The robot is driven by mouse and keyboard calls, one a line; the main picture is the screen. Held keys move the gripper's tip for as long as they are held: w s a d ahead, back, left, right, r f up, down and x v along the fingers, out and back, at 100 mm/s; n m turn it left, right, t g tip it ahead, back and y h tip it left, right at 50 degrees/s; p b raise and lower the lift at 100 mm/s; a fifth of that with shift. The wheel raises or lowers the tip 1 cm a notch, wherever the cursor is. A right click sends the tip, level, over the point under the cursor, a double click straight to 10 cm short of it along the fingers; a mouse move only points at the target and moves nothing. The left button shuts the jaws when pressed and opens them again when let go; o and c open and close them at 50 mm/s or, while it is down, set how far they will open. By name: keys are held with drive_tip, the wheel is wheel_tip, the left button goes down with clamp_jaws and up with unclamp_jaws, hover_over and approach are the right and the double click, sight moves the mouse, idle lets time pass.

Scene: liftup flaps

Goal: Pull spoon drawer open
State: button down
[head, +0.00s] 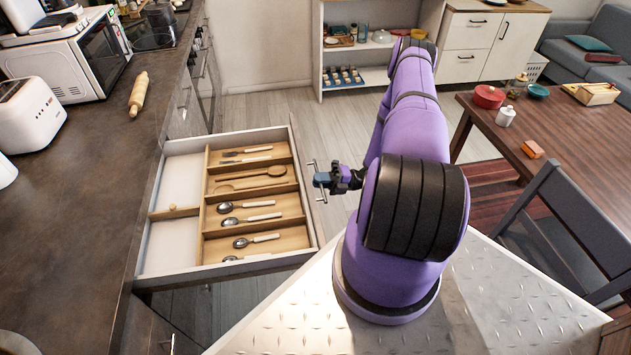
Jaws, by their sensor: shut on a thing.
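The spoon drawer (158,242) stands pulled far out from the counter on the left. It holds a wooden divider tray (206,187) with several spoons (250,219) and wooden utensils (250,180) in its compartments. The drawer's bar handle (316,168) is on its right-hand front face. My gripper (318,181) is at that handle and shut on it, with my purple arm reaching in from the right. The fingertips are small in this view and partly merge with the handle.
The dark counter (75,220) bears a toaster (27,115), a microwave (75,60) and a rolling pin (138,94). A wooden table (570,125) and a dark chair (575,220) stand at the right. Open floor (270,105) lies beyond the drawer.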

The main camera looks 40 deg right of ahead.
drive_tip(key=shift+s, duration=0.1)
drive_tip(key=c, duration=1.2)
unclamp_jaws()
drive_tip(key=shift+d, duration=0.1)
drive_tip(key=v, duration=1)
drive_tip(key=shift+s+d, duration=0.25)
drive_tip(key=shift+d, duration=0.05)
drive_tip(key=shift+f, duration=0.15)
